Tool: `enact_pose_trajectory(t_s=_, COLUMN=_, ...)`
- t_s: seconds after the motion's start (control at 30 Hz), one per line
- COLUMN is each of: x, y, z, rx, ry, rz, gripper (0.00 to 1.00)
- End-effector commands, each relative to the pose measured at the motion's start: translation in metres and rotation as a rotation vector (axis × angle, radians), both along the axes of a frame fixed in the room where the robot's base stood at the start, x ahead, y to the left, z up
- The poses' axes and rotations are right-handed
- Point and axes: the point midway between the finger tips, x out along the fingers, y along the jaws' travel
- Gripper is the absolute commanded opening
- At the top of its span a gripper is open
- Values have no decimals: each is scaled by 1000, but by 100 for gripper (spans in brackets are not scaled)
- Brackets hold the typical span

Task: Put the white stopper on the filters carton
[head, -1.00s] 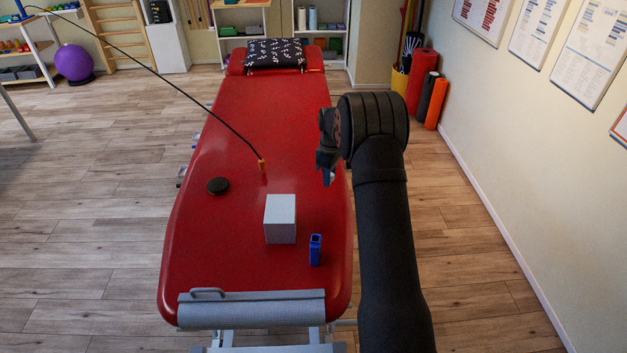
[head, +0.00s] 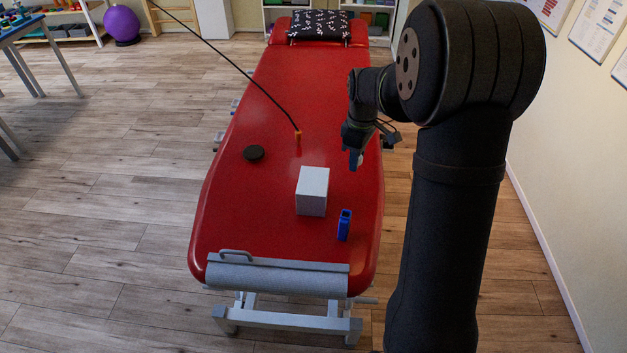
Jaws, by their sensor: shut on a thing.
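A pale grey-white box (head: 312,191), which looks like the filters carton, stands upright on the red treatment table (head: 245,215). My gripper (head: 355,160) is above the table's right side, behind and to the right of the carton and apart from it. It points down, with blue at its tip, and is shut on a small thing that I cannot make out. I see no white stopper lying on the table. The jaws are too small in view to tell whether the stopper is between them.
A blue open-topped holder (head: 344,226) stands right of the carton, nearer me. A black disc (head: 253,153) lies to the left. A thin black cord (head: 250,82) with an orange end slants down to the table behind the carton. The table's front left is clear.

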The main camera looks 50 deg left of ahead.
Motion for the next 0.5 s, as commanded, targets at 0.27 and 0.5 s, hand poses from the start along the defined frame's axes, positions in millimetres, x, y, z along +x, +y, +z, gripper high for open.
enact_pose_trajectory(t_s=0.27, x=-23, y=14, z=-10, rx=-2, ry=1, rz=14, gripper=6)
enact_pose_trajectory(t_s=0.5, x=-51, y=62, z=-43, rx=-2, ry=1, rz=15, gripper=6)
